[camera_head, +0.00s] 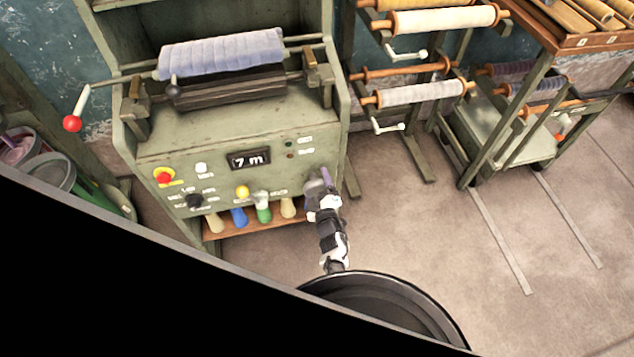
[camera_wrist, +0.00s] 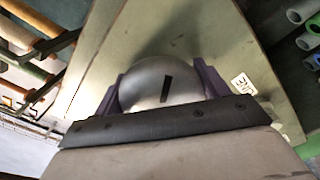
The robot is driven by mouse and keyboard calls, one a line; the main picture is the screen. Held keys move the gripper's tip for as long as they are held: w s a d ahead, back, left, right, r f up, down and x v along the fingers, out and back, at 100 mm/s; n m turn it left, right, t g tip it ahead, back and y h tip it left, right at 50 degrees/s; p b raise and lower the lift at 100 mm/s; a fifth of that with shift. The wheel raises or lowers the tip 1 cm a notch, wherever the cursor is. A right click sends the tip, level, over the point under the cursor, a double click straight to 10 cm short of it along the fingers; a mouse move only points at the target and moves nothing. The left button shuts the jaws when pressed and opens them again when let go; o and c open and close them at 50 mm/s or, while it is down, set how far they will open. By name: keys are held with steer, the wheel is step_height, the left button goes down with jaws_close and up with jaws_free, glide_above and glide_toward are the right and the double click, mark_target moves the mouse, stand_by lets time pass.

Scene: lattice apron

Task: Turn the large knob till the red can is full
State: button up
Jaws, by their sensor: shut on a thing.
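The large knob (camera_wrist: 150,78) is a smooth grey dome with a black mark, seen close up in the wrist view. The purple fingers of my gripper (camera_head: 323,183) sit on either side of it, shut on it. In the head view my gripper is at the right end of the green machine's front panel (camera_head: 222,160) and hides the knob. I make out no clear red can. A container with pinkish contents (camera_head: 16,149) stands at the left edge, partly cut off; I cannot tell whether it is the can.
The panel has a display reading "7 m" (camera_head: 248,160), a red button (camera_head: 163,177), a yellow button (camera_head: 242,192) and a black knob (camera_head: 194,201). A roll of bluish cloth (camera_head: 221,52) lies on top. A crank with a red ball (camera_head: 72,123) sticks out left.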

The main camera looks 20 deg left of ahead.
stand_by(0.3)
steer(key=o, duration=1)
steer(key=shift+s+d, duration=0.1)
steer(key=shift+s, duration=0.05)
